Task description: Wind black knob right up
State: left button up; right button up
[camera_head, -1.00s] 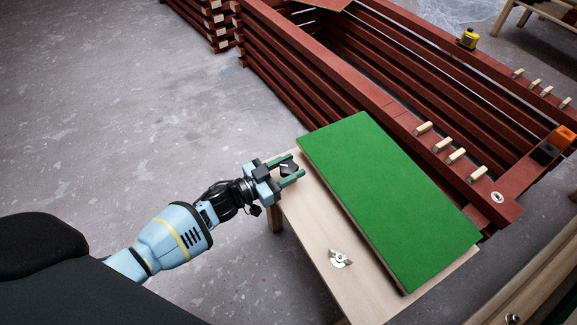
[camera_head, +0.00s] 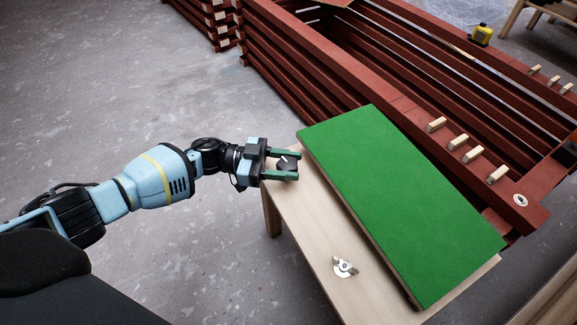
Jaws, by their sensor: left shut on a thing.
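The black knob (camera_head: 288,162) sits at the far left corner of the wooden table, with a light pointer mark on its top. My left gripper (camera_head: 297,166) has its two green fingers on either side of the knob and is shut on it. The fingers partly hide the knob's sides. My right gripper does not show.
A green board (camera_head: 395,200) covers much of the wooden table (camera_head: 325,235). A metal wing-shaped fitting (camera_head: 344,267) lies on the bare front part. Stacked red battens (camera_head: 330,60) stand behind, with small wooden pegs (camera_head: 458,142) on top.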

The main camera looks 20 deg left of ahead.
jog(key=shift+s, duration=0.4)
pick_arm(q)
jog(key=o, duration=1)
jog(key=shift+c, duration=0.2)
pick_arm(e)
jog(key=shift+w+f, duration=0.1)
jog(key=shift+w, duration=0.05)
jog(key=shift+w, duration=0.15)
pick_arm(q)
jog(key=shift+s+a, duration=0.1)
jog(key=shift+a, duration=0.3)
jog(key=v, duration=0.7)
jog(key=shift+p, duration=0.3)
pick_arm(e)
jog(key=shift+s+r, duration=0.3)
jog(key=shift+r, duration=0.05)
